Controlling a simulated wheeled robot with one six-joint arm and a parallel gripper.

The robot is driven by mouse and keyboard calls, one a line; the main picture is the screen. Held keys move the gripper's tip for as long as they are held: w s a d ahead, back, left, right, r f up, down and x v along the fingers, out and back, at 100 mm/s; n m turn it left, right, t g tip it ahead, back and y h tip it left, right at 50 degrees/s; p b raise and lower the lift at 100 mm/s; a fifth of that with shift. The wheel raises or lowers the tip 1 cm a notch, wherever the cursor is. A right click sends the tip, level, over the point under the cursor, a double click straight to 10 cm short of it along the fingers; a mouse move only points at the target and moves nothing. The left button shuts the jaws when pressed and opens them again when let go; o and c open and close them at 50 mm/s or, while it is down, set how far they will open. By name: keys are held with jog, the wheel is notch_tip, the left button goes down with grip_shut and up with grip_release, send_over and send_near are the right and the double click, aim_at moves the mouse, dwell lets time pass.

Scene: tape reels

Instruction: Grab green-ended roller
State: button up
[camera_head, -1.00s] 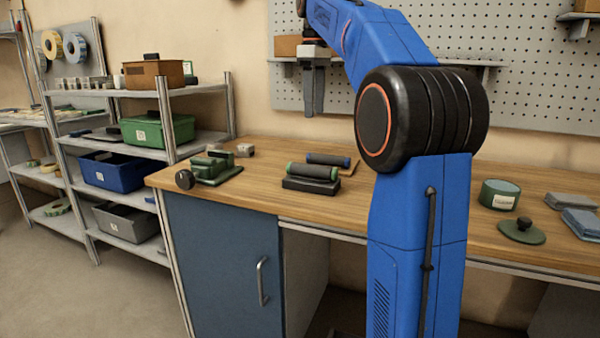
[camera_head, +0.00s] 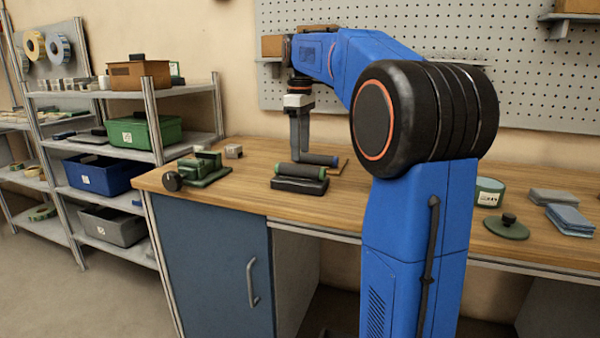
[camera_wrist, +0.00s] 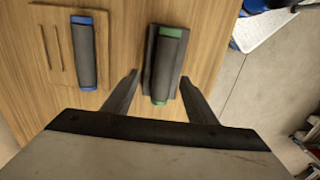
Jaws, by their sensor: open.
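The green-ended roller (camera_head: 300,171) is dark grey with a green band at each end. It lies on a black block-like stand (camera_head: 299,185) on the wooden bench. In the wrist view the green-ended roller (camera_wrist: 163,66) lies between and ahead of my open fingers (camera_wrist: 160,98). In the head view my gripper (camera_head: 299,155) points down at the roller, its fingers partly overlapping it; I cannot tell whether they touch it. A blue-ended roller (camera_wrist: 84,52) lies to the left in the wrist view; it is partly hidden behind my gripper in the head view (camera_head: 322,159).
A green fixture with a dark knob (camera_head: 205,168) stands left on the bench (camera_head: 250,183). A green tin (camera_head: 488,191), a knobbed green lid (camera_head: 506,228) and grey-blue stacks (camera_head: 570,219) lie at right. A shelf rack with bins (camera_head: 150,133) stands left. The pegboard wall (camera_head: 520,80) is behind.

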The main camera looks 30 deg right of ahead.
aim_at(300, 165)
jog(key=shift+s+a+f, duration=0.15)
jog(key=shift+f, duration=1.2)
jog(key=shift+s+a+f, duration=0.1)
jog(key=shift+s+f, duration=0.05)
jog(key=shift+f, duration=1.15)
jog(key=c, duration=1.3)
